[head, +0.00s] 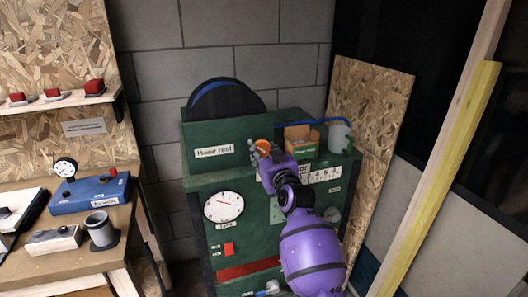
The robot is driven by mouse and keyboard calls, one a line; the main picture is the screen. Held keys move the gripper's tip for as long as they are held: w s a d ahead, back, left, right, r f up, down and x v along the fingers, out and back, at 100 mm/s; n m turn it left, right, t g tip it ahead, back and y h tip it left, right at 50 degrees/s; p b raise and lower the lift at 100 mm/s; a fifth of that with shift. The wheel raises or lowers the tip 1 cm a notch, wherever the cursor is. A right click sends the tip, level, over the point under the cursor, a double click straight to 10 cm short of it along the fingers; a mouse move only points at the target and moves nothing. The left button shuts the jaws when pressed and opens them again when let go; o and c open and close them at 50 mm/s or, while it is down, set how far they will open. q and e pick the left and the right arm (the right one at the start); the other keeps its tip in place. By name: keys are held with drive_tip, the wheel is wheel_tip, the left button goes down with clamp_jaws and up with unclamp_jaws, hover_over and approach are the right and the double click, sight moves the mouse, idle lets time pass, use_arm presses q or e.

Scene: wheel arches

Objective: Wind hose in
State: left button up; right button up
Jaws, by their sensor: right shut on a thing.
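The hose reel (228,100) is a dark disc with a blue band, partly hidden behind a green panel labelled "Hose reel" (213,151). A blue hose (338,120) shows at the right end of the green cabinet top, by a pale grey-green container (339,138). My right gripper (263,155) is at the right edge of the panel, below the reel. It is shut on a small orange part (264,145), probably a crank knob; the fingers hide much of it. My left gripper is not in view.
The green cabinet front carries a round dial (223,206), a red switch (229,249) and a red bar (248,269). A small box (301,140) stands on its top. A workbench with a blue device (90,193) and grey cup (101,230) is at left. Wooden planks (440,180) lean at right.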

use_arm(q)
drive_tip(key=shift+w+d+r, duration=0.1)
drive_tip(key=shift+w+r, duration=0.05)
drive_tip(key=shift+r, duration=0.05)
use_arm(e)
drive_tip(key=shift+d+r+m, duration=0.1)
drive_tip(key=shift+r+m, duration=0.05)
drive_tip(key=shift+m, duration=0.15)
drive_tip(key=shift+r+m+p, duration=0.1)
drive_tip(key=shift+m+p, duration=0.5)
drive_tip(key=shift+m, duration=1.5)
drive_tip(key=shift+m+p, duration=0.5)
drive_tip(key=shift+m, duration=0.6)
drive_tip(key=shift+f+m, duration=0.2)
drive_tip(key=shift+m, duration=0.6)
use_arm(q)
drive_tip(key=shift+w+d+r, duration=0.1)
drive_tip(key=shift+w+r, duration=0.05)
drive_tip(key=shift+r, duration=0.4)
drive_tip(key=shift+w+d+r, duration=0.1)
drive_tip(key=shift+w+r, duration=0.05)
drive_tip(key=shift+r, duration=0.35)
use_arm(e)
drive_tip(key=shift+f+m, duration=0.1)
drive_tip(key=shift+m, duration=0.2)
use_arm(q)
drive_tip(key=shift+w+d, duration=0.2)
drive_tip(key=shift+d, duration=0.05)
